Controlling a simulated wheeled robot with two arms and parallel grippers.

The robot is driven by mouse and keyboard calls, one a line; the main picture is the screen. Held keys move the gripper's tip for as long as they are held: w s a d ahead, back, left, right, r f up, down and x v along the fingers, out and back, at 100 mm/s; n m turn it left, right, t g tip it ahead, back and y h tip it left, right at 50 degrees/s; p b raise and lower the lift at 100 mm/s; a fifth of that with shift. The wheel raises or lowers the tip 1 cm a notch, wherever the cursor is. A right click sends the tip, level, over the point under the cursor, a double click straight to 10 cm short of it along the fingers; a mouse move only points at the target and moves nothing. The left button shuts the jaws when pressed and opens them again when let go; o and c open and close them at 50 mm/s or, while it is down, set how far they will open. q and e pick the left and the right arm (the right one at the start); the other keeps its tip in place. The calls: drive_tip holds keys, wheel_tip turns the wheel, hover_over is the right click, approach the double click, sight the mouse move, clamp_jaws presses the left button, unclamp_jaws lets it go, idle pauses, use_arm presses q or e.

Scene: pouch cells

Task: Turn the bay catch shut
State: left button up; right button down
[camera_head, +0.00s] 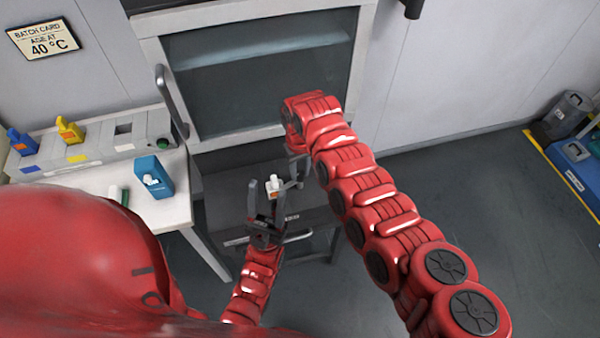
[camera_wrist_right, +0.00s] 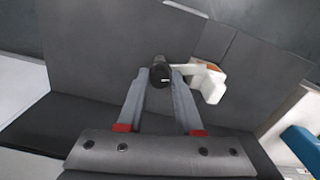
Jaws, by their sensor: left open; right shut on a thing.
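The bay catch shows in the right wrist view as a dark round knob (camera_wrist_right: 161,73) on a grey panel. A white piece with an orange patch (camera_wrist_right: 210,82) sits just to its right; whether they are joined I cannot tell. The white piece also shows in the head view (camera_head: 274,186). My right gripper (camera_wrist_right: 160,80) is shut on the knob; in the head view (camera_head: 297,172) it is partly hidden behind its own arm. My left gripper (camera_head: 268,192) is open, close in front of the white piece, with no clear contact visible.
A glass-fronted cabinet (camera_head: 345,20) with a bar handle (camera_head: 170,100) stands behind. The white bench (camera_head: 175,213) at left carries a grey rack (camera_head: 98,148) with blue and yellow items, and a blue box (camera_head: 150,178).

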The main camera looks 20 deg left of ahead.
sight(300, 173)
drive_tip(key=m+b, duration=0.2)
drive_tip(key=shift+f+m, duration=0.1)
drive_tip(key=shift+m, duration=0.3)
drive_tip(key=shift+w+m+b, duration=0.1)
drive_tip(key=shift+m+b, duration=0.35)
drive_tip(key=shift+m, duration=0.15)
drive_tip(key=c, duration=0.6)
unclamp_jaws()
drive_tip(key=shift+o, duration=0.2)
drive_tip(key=shift+r, duration=0.2)
drive_tip(key=shift+r, duration=0.4)
wheel_tip(300, 173, up, 16)
drive_tip(key=b, duration=0.2)
drive_tip(key=shift+r, duration=0.25)
